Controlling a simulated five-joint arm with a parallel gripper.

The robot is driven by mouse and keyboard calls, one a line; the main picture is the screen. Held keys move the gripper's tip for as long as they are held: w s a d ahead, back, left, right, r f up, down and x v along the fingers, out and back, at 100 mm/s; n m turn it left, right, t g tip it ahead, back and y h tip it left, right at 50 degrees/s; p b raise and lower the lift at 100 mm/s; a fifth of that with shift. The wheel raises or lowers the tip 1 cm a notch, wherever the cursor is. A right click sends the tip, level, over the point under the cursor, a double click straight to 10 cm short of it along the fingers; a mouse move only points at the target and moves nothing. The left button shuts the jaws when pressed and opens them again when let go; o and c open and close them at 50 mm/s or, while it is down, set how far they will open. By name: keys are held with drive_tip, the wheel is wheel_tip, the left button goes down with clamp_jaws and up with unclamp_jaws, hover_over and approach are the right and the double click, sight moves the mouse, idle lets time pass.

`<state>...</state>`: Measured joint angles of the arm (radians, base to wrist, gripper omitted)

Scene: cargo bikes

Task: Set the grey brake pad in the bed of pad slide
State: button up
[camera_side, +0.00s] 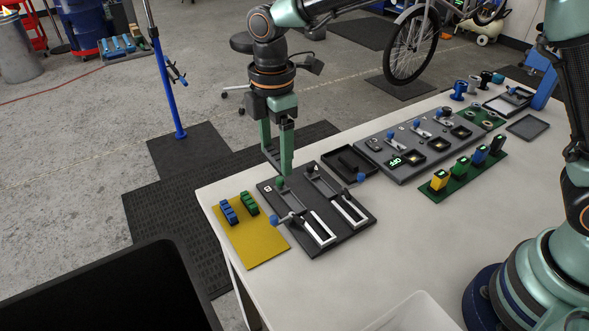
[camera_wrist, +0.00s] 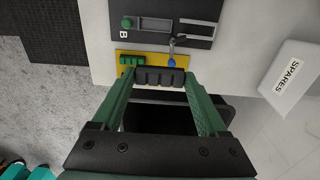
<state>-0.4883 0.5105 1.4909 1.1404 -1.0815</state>
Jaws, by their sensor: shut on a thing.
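My gripper (camera_side: 278,165) is shut on a dark grey ridged block, the grey brake pad (camera_wrist: 160,77), seen between the green fingertips (camera_wrist: 161,72) in the wrist view. In the side view the fingers hang at the far left edge of the pad slide board (camera_side: 264,198), above the table; the pad is barely visible there. The dark board is marked B and has two slides with pale-framed channels (camera_side: 318,228). Blue-knobbed levers and green knobs sit along it. The board also shows at the top of the wrist view (camera_wrist: 199,43). I cannot make out the bed clearly.
A yellow mat (camera_side: 260,245) holds a blue pad (camera_side: 228,212) and a green pad (camera_side: 250,203), left of the board. A black tray (camera_side: 369,172) and a grey panel (camera_side: 405,172) stand to the right. A white SPARES bin (camera_wrist: 293,77) shows in the wrist view.

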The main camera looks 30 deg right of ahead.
hover_over(324, 188)
wheel_tip(324, 188, down, 9)
drive_tip(key=shift+r, duration=0.2)
drive_tip(key=shift+f, duration=1.95)
drive_tip(key=shift+f, duration=0.7)
drive_tip(key=o, duration=1.2)
drive_tip(key=shift+o, duration=0.2)
wheel_tip(324, 188, up, 11)
drive_tip(key=s+d+r+m+t, duration=0.2)
drive_tip(key=s+d+r+m, duration=0.2)
drive_tip(key=m, duration=0.5)
drive_tip(key=s+d+r+m+t, duration=0.3)
drive_tip(key=s+d+r+m, duration=0.2)
drive_tip(key=s+r+m, duration=0.3)
drive_tip(key=shift+s+d+m+t, duration=0.15)
drive_tip(key=shift+s+m+t, duration=0.25)
drive_tip(key=shift+s, duration=0.85)
